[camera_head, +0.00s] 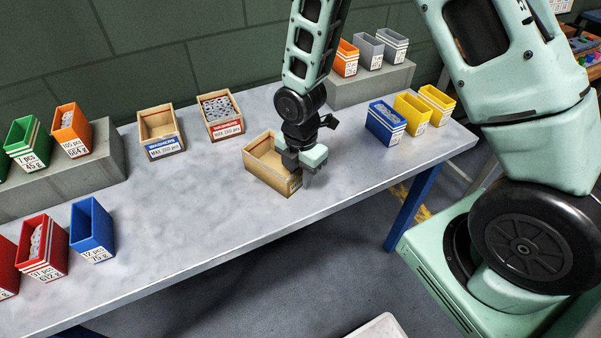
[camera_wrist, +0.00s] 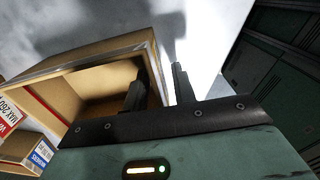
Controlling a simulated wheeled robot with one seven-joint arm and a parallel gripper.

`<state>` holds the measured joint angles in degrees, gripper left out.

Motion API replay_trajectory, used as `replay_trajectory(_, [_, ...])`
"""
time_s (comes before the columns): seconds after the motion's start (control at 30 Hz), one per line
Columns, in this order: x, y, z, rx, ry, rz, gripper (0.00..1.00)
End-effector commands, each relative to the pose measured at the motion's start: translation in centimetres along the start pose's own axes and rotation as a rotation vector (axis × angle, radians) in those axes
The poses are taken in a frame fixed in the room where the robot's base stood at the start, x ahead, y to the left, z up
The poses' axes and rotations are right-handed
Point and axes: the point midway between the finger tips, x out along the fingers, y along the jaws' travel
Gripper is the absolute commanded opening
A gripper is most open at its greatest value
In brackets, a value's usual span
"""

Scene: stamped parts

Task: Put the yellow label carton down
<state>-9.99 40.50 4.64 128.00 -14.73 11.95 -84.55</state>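An open tan carton (camera_head: 263,158) stands on the table near its front edge, beneath my gripper (camera_head: 308,180). No label colour reads clearly on it in the head view. The carton (camera_wrist: 75,73) fills the left of the wrist view; its inside looks empty where visible. My gripper (camera_wrist: 160,92) straddles the carton's right wall, one finger inside and one outside. A bright gap shows between the outer finger and the wall, so the fingers look open around it. The carton appears to rest on the table, though its base is partly hidden.
A blue-label carton (camera_head: 161,136) and a red-label carton (camera_head: 222,117) with parts stand to the left. A blue bin (camera_head: 386,123) and yellow bins (camera_head: 411,113) stand to the right. Grey table (camera_head: 205,205) is clear to the front left.

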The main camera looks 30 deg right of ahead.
Motion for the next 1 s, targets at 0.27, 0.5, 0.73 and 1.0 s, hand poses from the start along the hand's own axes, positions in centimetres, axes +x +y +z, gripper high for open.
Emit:
replay_trajectory(0.27, [-0.2,0.0,0.0,0.0,0.0,0.0,0.26])
replay_trajectory(0.5, [-2.9,0.1,0.1,0.002,-0.001,0.005,0.26])
replay_trajectory(0.73, [-7.9,0.1,0.1,0.002,-0.001,0.005,0.26])
replay_trajectory(1.0, [-11.7,0.1,0.0,0.001,-0.001,0.003,0.26])
